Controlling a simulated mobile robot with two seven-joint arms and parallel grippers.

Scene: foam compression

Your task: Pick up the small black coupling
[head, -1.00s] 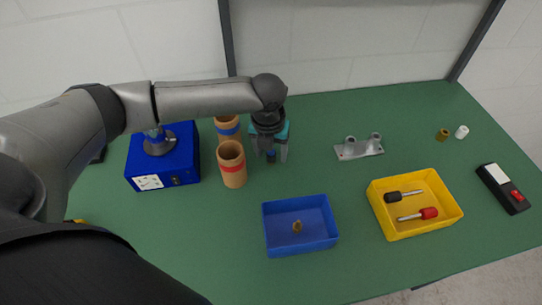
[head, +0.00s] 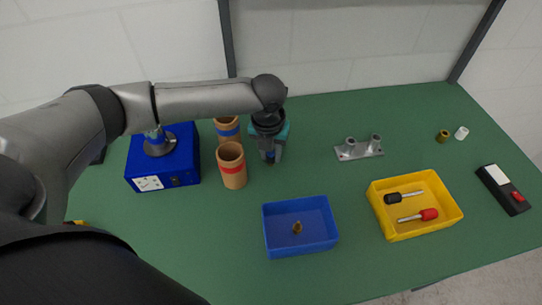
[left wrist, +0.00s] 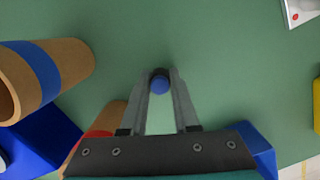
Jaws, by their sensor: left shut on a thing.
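The small black coupling (left wrist: 159,74) shows in the left wrist view as a dark, round piece with a blue end, between the fingertips. My left gripper (left wrist: 160,84) is shut on it, with a finger touching each side. In the head view my left gripper (head: 270,157) points down at the green table, right of the cardboard tubes. There the fingers mostly hide the coupling. I cannot tell whether it touches the table. My right gripper is not in view.
Two cardboard tubes, red-banded (head: 232,168) and blue-banded (head: 227,128), stand left of the gripper. A blue box (head: 160,172) is further left. A blue bin (head: 283,246) and yellow bin (head: 412,230) sit in front. A grey bracket (head: 350,152) stands right.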

